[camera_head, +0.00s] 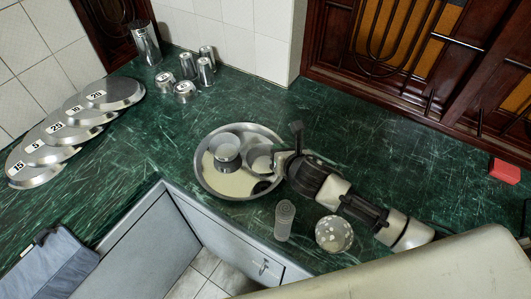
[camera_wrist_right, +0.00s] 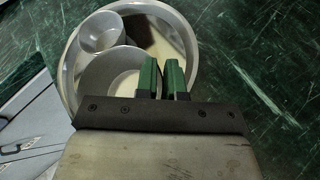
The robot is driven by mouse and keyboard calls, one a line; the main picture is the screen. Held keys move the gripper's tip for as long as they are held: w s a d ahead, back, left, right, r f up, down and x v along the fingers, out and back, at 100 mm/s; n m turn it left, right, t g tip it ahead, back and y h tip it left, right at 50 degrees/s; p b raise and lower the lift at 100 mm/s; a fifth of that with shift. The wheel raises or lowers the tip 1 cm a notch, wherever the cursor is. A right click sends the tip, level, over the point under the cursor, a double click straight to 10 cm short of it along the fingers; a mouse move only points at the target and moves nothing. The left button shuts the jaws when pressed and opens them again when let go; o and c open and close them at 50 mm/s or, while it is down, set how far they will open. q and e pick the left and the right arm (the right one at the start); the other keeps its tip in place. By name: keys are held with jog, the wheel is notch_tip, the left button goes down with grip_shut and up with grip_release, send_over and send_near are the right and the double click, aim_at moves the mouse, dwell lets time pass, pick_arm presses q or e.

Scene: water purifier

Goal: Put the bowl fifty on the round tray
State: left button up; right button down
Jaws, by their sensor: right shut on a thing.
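The round tray (camera_head: 205,180) is a wide metal dish on the green counter; its rim also shows in the wrist view (camera_wrist_right: 190,40). My right gripper (camera_head: 279,162) is over the tray's right side, shut on the rim of a grey bowl (camera_head: 260,158). In the wrist view its green fingers (camera_wrist_right: 162,72) are at the right edge of this bowl (camera_wrist_right: 112,78). The bowl is within the tray's outline; I cannot tell whether it touches the tray floor. A second grey bowl (camera_head: 225,146) stands beside it in the tray. No number is readable on either bowl. My left gripper is out of view.
A ribbed grey cylinder (camera_head: 284,218) and a spotted round container (camera_head: 334,234) stand near the front edge. Numbered metal lids (camera_head: 65,133) lie at left. Several metal cups (camera_head: 205,70) stand at the back. The counter right of my arm is largely clear.

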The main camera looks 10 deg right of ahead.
aim_at(271, 146)
jog(key=x, duration=0.5)
jog(key=shift+s+a+f, duration=0.15)
jog(key=shift+s+a, duration=0.05)
jog(key=shift+a, duration=0.2)
jog(key=shift+f, duration=2.05)
jog(key=c, duration=1.2)
grip_release()
jog(key=v, duration=1.2)
